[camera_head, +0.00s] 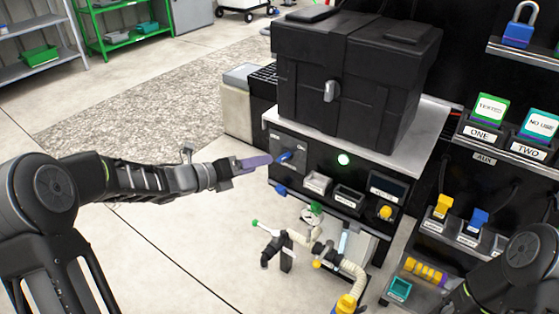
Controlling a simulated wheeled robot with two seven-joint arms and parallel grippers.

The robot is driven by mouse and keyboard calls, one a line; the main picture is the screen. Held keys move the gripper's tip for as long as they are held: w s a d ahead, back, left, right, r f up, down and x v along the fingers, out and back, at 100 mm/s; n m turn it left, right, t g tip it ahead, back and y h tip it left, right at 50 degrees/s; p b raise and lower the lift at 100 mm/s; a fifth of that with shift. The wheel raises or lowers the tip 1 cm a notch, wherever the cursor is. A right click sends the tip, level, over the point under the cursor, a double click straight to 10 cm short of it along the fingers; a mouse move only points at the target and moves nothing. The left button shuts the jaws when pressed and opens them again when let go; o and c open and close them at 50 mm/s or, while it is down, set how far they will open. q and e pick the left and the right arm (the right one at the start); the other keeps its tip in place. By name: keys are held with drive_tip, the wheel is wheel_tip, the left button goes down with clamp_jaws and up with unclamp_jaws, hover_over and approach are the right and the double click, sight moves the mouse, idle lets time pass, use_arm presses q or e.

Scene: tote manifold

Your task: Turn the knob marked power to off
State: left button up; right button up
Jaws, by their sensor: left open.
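A blue knob (285,157) sits on a dark square plate on the front of the black machine panel (322,165). A small label that seems to read "On" is to its upper right, and another label at its upper left is too small to read. I cannot read the word power. My left gripper (262,161), with purple fingers, points at the knob from the left. It is open, with its tips very close to the knob; I cannot tell whether they touch it. My right arm (530,262) shows at the lower right, its gripper out of view.
A yellow button (385,212) and another blue part (281,190) are on the panel. A large black case (355,75) stands on top. Pipes and valves (310,245) stand below. Shelves (490,140) are at right.

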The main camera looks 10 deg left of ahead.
sight(281, 159)
use_arm(q)
drive_tip(key=shift+b+x, duration=0.5)
drive_tip(key=shift+x, duration=3.45)
drive_tip(key=shift+c, duration=0.2)
drive_tip(key=c, duration=1.3)
